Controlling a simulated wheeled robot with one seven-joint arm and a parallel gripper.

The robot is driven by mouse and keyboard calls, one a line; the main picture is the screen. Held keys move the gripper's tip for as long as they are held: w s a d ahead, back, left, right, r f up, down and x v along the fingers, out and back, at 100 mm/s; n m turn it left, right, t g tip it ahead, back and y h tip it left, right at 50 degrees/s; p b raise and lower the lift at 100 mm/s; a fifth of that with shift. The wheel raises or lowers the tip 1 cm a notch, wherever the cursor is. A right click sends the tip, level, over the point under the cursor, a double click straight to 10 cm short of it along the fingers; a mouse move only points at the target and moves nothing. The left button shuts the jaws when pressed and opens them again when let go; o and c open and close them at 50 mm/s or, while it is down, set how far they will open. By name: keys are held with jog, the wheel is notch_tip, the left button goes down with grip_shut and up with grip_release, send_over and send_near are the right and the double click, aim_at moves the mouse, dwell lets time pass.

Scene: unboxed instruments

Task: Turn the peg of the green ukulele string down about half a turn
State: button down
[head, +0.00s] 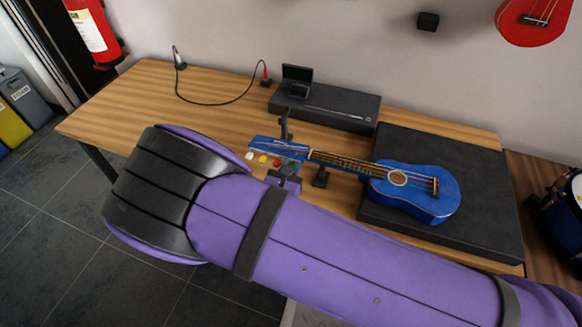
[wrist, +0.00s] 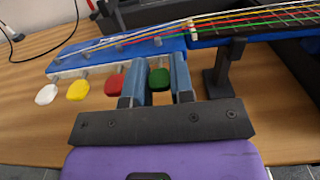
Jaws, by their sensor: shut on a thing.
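The blue ukulele (head: 445,203) lies face up, its body on a dark mat (head: 480,225) and its neck pointing left. Its headstock (wrist: 120,50) crosses the wrist view with strings running over it. White (wrist: 46,94), yellow (wrist: 78,90), red (wrist: 114,84) and green (wrist: 160,79) pegs stick out along its near edge. My gripper (wrist: 159,74) is shut on the green peg, one blue-grey finger on each side. The red peg sits just left of the left finger. In the head view my gripper (head: 286,177) is at the headstock's near edge, and the green peg is hidden there.
A black stand (wrist: 222,80) rises under the neck, close to the right finger. A dark case (head: 325,108) with a small device (head: 297,80) and a cable (head: 225,103) are behind. The tabletop (head: 130,100) at left is clear.

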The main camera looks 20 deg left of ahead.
jog(key=c, duration=1.3)
grip_release()
jog(key=shift+o, duration=0.2)
jog(key=shift+s, duration=0.1)
jog(key=s, duration=1)
jog(key=shift+s+a, duration=0.25)
jog(key=shift+a, duration=0.1)
